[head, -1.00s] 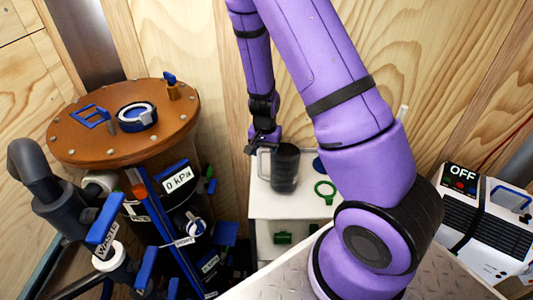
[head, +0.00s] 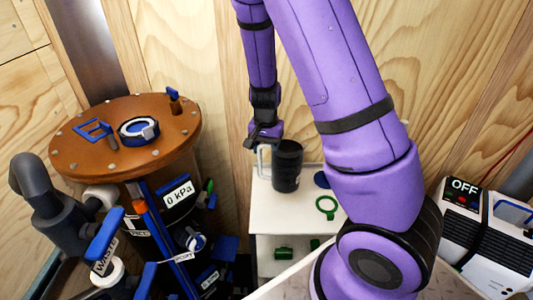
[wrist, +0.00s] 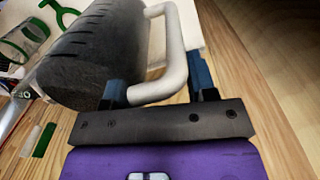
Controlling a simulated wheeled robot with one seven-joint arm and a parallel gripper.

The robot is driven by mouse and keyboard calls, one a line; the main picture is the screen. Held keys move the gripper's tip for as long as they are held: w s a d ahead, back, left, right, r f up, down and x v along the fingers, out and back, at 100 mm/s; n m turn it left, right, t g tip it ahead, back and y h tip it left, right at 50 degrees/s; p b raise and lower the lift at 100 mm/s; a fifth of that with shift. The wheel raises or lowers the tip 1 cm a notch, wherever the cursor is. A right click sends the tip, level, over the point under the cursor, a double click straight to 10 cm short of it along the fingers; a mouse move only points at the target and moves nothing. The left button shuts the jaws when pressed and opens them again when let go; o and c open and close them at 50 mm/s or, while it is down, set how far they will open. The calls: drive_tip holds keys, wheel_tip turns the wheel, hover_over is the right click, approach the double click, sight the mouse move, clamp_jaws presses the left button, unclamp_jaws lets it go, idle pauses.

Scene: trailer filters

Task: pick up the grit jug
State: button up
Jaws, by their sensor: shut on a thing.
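The grit jug (head: 287,168) is a dark grey, ribbed cylinder with a pale handle (head: 262,158) on its left side. In the head view it is over the white stand (head: 270,220) and looks upright. It appears slightly raised, but its underside and any gap are hidden. My gripper (head: 262,141) is at the handle. In the wrist view the jug (wrist: 90,65) fills the upper left. My gripper's blue fingers (wrist: 158,88) are on either side of the pale handle (wrist: 176,55), shut on it.
A green ring tool (head: 327,208) and a blue round thing (head: 321,179) are on the stand. A brown-lidded tank (head: 125,135) with pipes and valves stands left. A white unit marked OFF (head: 500,240) is at the right. A wooden wall (head: 190,60) is close behind.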

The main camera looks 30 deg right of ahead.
drive_tip(key=shift+r, duration=1)
drive_tip(key=shift+s, duration=0.1)
